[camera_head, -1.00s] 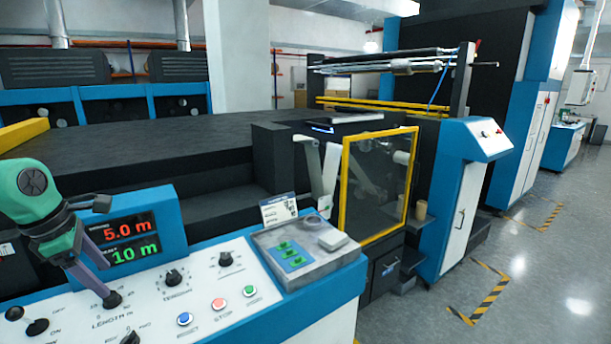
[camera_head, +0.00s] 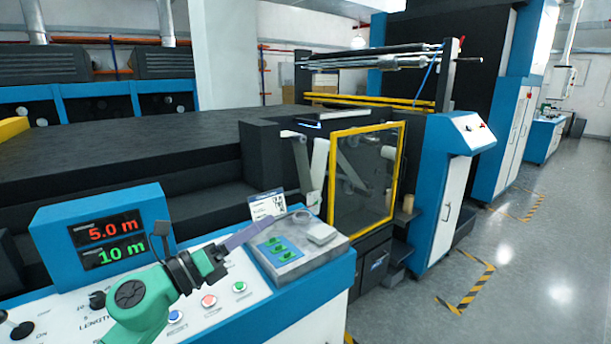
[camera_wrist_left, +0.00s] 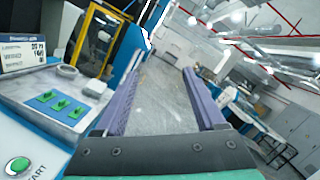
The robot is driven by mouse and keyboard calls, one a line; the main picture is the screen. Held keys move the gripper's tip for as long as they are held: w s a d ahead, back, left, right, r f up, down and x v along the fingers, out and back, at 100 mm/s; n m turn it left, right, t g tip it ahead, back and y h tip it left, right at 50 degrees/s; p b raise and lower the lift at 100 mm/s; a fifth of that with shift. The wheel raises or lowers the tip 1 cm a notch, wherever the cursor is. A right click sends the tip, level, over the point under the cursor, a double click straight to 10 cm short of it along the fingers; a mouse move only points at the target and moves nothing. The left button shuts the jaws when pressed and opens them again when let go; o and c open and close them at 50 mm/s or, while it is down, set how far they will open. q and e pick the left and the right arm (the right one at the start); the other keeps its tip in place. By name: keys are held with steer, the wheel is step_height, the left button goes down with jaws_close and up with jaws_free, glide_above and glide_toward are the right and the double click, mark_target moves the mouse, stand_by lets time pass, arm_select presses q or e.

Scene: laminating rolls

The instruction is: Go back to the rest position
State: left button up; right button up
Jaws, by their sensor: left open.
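My left gripper (camera_head: 262,230) is open and empty. Its arm comes in low over the control panel (camera_head: 217,318), and its purple fingers reach right toward the grey tray's left edge. The left wrist view shows both purple fingers (camera_wrist_left: 161,78) spread apart, with only floor and room between them. The arm partly covers the panel's knobs. The blue display box (camera_head: 153,205) reads 5.0 m in red and 10 m in green. My right gripper is not in view.
The grey tray (camera_head: 290,268) on the panel's right holds several green pieces and a white block, with a label card (camera_head: 267,205) behind it. Red (camera_head: 208,301) and green (camera_head: 239,287) buttons sit near the arm. A yellow-framed guard (camera_head: 397,180) stands beyond; open floor lies right.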

arm_select(q)
steer(key=a+f+n+t+y, duration=0.55)
steer(key=a+n+y, duration=0.45)
steer(key=n, duration=0.9)
steer(key=s+a+f+n+g+y, duration=0.2)
steer(key=a+f+n+g+y, duration=0.1)
steer(key=f+n, duration=0.25)
steer(key=s+a+f+n+g+y, duration=0.2)
steer(key=f+n+y, duration=0.1)
steer(key=f+n, duration=0.3)
steer(key=s+d+f+n+g+h, duration=0.2)
steer(key=s+f+n+g, duration=0.65)
steer(key=s+f, duration=1.2)
step_height(320, 180, down, 21)
steer(key=s+m+g, duration=0.3)
steer(key=g, duration=0.1)
steer(key=s+a+f, duration=0.3)
steer(key=s+f, duration=1.1)
steer(key=s, duration=0.2)
steer(key=shift+g, duration=0.4)
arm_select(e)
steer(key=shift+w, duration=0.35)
